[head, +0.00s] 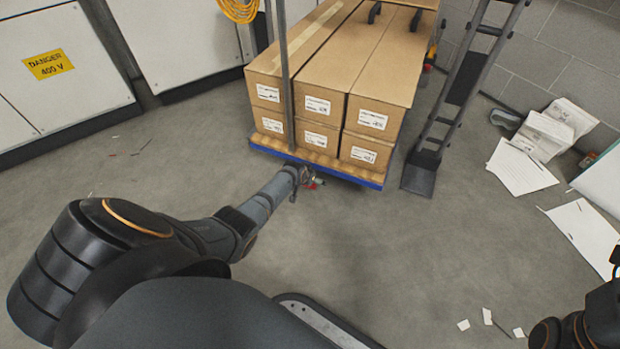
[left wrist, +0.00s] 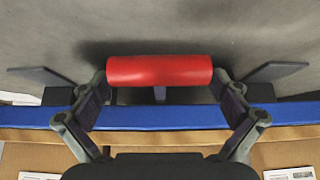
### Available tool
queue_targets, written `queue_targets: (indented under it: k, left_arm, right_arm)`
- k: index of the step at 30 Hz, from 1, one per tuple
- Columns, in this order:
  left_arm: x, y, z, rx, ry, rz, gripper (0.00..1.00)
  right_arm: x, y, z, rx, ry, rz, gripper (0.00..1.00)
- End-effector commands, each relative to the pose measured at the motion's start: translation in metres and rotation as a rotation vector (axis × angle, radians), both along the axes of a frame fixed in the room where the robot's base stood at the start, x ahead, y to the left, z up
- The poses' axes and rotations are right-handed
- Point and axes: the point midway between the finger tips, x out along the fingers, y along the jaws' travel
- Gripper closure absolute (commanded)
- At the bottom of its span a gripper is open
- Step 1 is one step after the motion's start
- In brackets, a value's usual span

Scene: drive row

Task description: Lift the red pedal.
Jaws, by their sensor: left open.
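The red pedal (left wrist: 160,70) is a short red bar in the left wrist view, in front of a blue platform edge (left wrist: 160,116). In the head view only a bit of red (head: 314,184) shows beneath the blue edge of the loaded cart. My left gripper (left wrist: 160,82) is open, with one finger near each end of the pedal. It also shows small in the head view (head: 304,182), low at the cart's front edge. I cannot tell whether the fingers touch the pedal. My right gripper is out of view.
Brown cartons (head: 318,107) are stacked on the blue-edged cart (head: 264,147), beside an upright post (head: 285,80). A black hand truck (head: 440,130) stands to the right. Papers (head: 520,168) and scraps litter the floor at right. White cabinets (head: 60,70) line the left. The middle floor is clear.

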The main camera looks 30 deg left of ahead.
Motion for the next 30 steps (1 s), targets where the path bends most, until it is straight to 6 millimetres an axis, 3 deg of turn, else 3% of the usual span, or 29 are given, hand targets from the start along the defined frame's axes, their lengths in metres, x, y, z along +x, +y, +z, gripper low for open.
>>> queue_targets:
  k: [12, 30]
  left_arm:
    - [-0.005, 0.001, 0.009, 0.003, -0.004, -0.001, 0.0]
    - [-0.062, -0.01, 0.092, 0.002, -0.002, -0.001, 0.0]
  right_arm:
    - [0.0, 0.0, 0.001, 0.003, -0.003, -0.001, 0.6]
    - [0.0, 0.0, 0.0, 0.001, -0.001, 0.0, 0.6]
